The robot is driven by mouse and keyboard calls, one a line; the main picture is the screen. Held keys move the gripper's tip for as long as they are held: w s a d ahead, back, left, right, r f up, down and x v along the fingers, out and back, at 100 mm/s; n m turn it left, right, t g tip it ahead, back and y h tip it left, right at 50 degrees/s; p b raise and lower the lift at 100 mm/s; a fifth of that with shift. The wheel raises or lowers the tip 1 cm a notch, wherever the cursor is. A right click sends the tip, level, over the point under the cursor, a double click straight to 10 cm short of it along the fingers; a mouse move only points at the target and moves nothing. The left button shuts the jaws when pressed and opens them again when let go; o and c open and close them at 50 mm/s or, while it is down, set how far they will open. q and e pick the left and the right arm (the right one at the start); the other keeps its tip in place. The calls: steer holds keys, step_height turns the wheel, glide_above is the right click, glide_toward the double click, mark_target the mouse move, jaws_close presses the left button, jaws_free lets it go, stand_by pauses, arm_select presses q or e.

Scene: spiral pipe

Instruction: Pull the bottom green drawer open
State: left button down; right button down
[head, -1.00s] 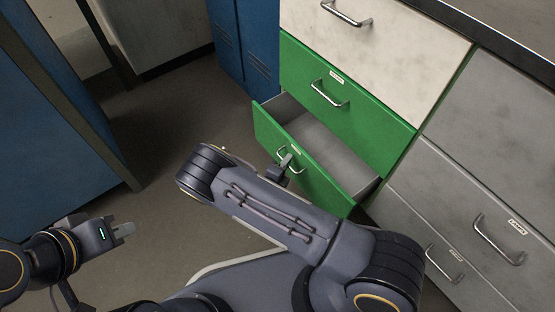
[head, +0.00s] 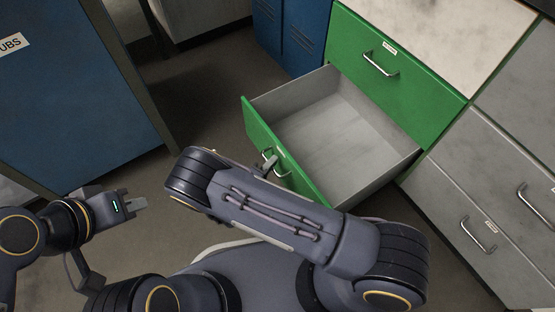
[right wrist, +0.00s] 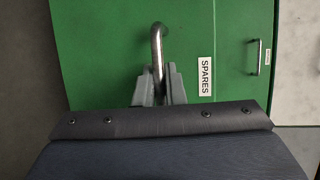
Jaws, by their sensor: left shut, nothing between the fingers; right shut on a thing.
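The bottom green drawer stands far out from its cabinet in the head view, its green front (head: 258,132) toward me and its grey inside (head: 335,125) empty. My right gripper (head: 268,163) is at the drawer front and partly hidden by my forearm. In the right wrist view my right gripper (right wrist: 160,85) is shut on the metal bar handle (right wrist: 157,42) beside a SPARES label (right wrist: 206,76). My left gripper (head: 134,204) is shut and empty over the floor at the left, away from the drawer.
A closed green drawer (head: 390,75) with its own handle is above the open one. Grey drawers (head: 480,195) stand to the right. Blue lockers are at the back (head: 300,35) and a blue cabinet (head: 70,90) at the left. Bare floor (head: 205,115) lies between.

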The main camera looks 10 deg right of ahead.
steer(key=shift+a, duration=0.15)
steer(key=c, duration=1.5)
jaws_free()
steer(key=p+v, duration=0.2)
steer(key=v, duration=0.5)
steer(key=shift+s+a+r, duration=0.15)
steer(key=shift+s+a, duration=0.05)
steer(key=shift+s, duration=0.1)
